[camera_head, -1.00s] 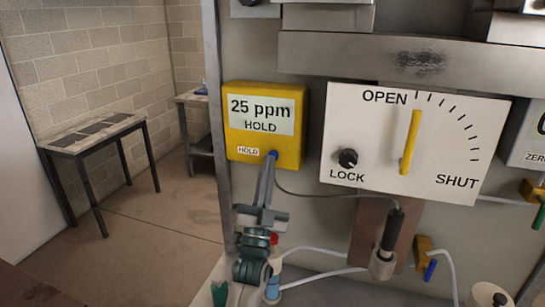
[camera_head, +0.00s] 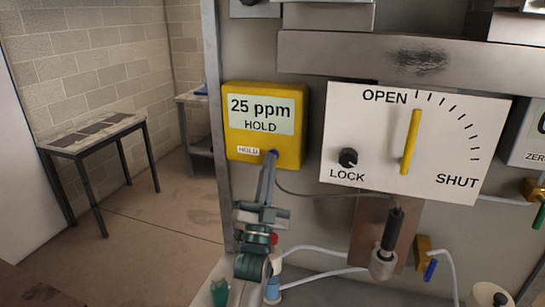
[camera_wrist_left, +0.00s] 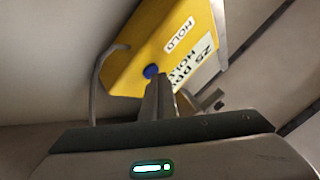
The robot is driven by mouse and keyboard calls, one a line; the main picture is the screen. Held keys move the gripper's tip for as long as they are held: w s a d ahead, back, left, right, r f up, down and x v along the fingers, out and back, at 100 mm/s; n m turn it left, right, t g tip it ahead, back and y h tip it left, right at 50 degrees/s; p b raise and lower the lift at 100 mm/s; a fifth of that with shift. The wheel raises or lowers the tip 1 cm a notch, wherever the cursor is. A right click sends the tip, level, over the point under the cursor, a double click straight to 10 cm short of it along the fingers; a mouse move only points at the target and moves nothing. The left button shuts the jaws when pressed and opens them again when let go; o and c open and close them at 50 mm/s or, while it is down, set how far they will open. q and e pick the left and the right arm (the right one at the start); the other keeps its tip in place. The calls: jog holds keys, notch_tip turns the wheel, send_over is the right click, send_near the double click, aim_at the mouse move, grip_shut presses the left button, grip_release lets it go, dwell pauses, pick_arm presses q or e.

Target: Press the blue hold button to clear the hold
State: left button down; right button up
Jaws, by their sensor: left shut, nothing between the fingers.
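The yellow meter box (camera_head: 297,158) hangs on the grey panel. Its display (camera_head: 261,115) reads "25 ppm HOLD", and a small "HOLD" label sits below it. The blue hold button (camera_head: 274,153) is at the box's lower right, just above my fingertips. It also shows in the left wrist view (camera_wrist_left: 151,71), right at the fingertips. My left gripper (camera_head: 271,158) is shut and empty, pointing up at the button; its tips partly cover it in the head view. I cannot tell whether they touch it. My right gripper is not in view.
Right of the box is a white plate (camera_head: 450,130) with a yellow lever, OPEN and SHUT marks, and a black LOCK knob (camera_head: 348,157). A thin cable, a probe (camera_head: 388,240) and pale tubes lie below. A table (camera_head: 90,135) stands far left.

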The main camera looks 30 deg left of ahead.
pick_arm(q)
jog(key=shift+s, duration=0.1)
dwell(0.7)
jog(key=shift+s+d, duration=0.1)
jog(key=shift+s, duration=0.25)
jog(key=s+d+p, duration=0.1)
jog(key=s+p, duration=0.1)
jog(key=s, duration=0.4)
jog(key=shift+d, duration=0.25)
dwell(0.4)
